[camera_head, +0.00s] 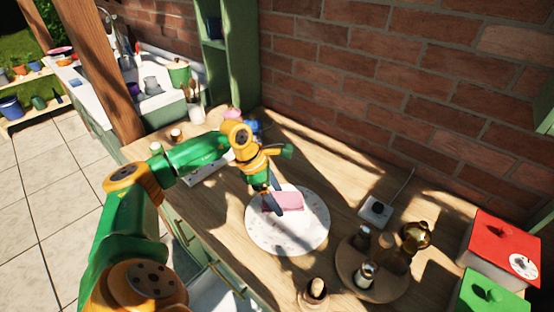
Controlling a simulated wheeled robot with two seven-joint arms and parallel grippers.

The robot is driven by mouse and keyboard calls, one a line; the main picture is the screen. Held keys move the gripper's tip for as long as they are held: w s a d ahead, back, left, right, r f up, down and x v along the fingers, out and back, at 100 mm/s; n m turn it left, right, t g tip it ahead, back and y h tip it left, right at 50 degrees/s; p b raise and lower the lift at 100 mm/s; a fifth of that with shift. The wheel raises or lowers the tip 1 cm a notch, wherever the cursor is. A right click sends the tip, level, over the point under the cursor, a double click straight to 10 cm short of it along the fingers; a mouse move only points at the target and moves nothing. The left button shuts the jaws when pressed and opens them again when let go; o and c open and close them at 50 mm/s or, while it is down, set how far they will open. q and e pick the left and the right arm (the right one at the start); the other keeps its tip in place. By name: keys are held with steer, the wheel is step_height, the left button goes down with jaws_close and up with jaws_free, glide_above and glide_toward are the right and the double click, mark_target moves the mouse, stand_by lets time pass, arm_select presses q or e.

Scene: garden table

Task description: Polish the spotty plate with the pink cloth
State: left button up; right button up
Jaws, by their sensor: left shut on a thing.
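The white plate (262,232) with small dark spots lies flat on the wooden counter in the middle of the head view. The pink cloth (290,200) is on the plate's upper part. My left gripper (275,207) points down over the plate, with its dark fingers at the cloth. It is shut on the cloth, and its fingers hide part of it. My right gripper does not show.
A round wooden tray (347,278) with bottles stands right of the plate on the wooden counter (330,185). A red box (497,240) and a green box (490,295) are at the far right. A small wooden pot (314,292) stands in front. A brick wall (390,80) closes the back.

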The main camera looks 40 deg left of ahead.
arm_select(q)
steer(key=shift+r+p, duration=0.6)
steer(key=shift+r, duration=0.45)
steer(key=shift+f, duration=0.1)
